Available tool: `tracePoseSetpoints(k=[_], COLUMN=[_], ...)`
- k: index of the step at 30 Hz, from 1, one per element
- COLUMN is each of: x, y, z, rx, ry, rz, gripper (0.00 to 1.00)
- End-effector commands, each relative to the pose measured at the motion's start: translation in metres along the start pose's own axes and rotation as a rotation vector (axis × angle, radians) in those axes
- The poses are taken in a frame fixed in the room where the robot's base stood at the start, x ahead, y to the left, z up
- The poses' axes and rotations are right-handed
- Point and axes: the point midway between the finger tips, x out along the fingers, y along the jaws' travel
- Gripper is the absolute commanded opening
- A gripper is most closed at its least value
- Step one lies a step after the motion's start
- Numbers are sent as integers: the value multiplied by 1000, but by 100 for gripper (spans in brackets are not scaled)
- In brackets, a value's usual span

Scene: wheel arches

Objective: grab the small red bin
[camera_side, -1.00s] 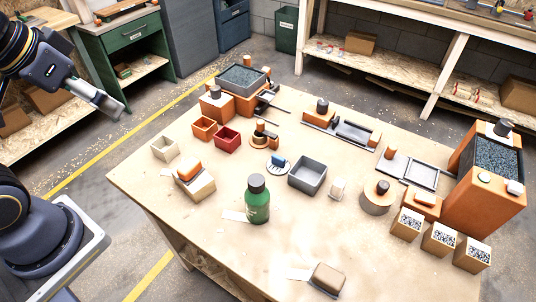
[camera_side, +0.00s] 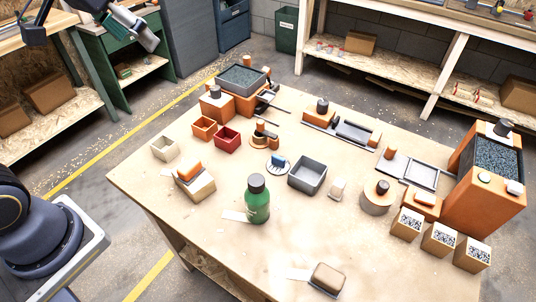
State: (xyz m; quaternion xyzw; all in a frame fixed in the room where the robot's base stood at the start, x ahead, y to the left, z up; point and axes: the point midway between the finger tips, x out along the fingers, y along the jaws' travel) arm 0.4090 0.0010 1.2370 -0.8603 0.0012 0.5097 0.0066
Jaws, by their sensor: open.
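The small red bin (camera_side: 227,139) sits on the wooden table (camera_side: 330,235), left of the table's middle, with its open top up. An orange bin (camera_side: 204,128) of similar size stands just to its left, and a cream bin (camera_side: 165,148) stands further left. My gripper (camera_side: 149,42) is at the upper left, raised and well away from the red bin, with nothing seen in it. Its fingers are small and hard to make out in this view.
A green bottle (camera_side: 257,200) stands upright in front of the red bin. A grey bin (camera_side: 307,174) is to the right. An orange machine (camera_side: 243,85) stands behind. A box with an orange block on top (camera_side: 196,182) is front left. The table's front middle is mostly clear.

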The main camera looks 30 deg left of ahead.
Motion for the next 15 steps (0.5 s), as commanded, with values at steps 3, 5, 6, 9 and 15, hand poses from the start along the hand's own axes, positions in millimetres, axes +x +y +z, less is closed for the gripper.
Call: tracePoseSetpoints(k=[3, 5, 6, 9, 15], x=[37, 62, 80, 134, 241], y=[-2, -4, -4, -6, -10], z=[-47, -67, -78, -98, -94], rx=[1, 1, 1, 0, -5], ry=[-75, -114, -142, -218, -371], rz=[-1, -1, -1, 0, 4], gripper=[81, 81, 81, 81, 81])
